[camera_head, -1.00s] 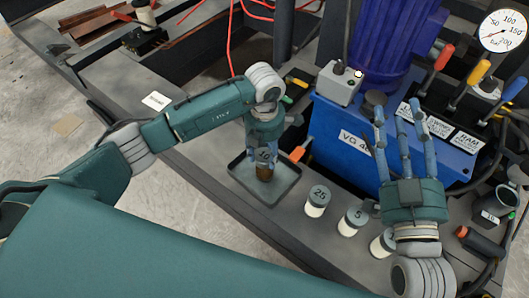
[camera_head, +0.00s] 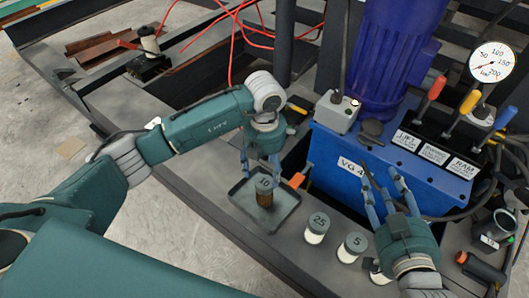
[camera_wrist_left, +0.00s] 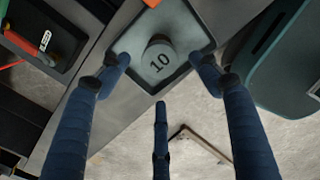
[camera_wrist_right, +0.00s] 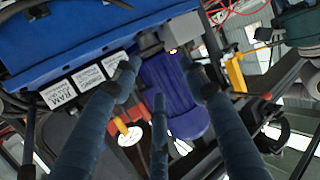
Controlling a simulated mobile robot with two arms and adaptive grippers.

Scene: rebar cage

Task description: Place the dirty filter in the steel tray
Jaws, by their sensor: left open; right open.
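The dirty filter (camera_head: 264,196), a brown cylinder with a grey cap marked 10, stands upright in the steel tray (camera_head: 284,213), a shallow grey tray on the bench. Its cap (camera_wrist_left: 160,61) also shows in the left wrist view, inside the tray. My left gripper (camera_head: 262,172) is open just above the filter, its fingers spread apart from the cap. My right gripper (camera_head: 383,180) is open and empty in front of the blue unit, fingers pointing up and away. In the right wrist view nothing is between its fingers.
Two white filters with caps 25 (camera_head: 317,229) and 5 (camera_head: 353,247) stand right of the tray, with another partly hidden by my right gripper. The blue unit (camera_head: 342,147) with levers stands behind. An orange-handled tool (camera_head: 297,180) lies beside the tray.

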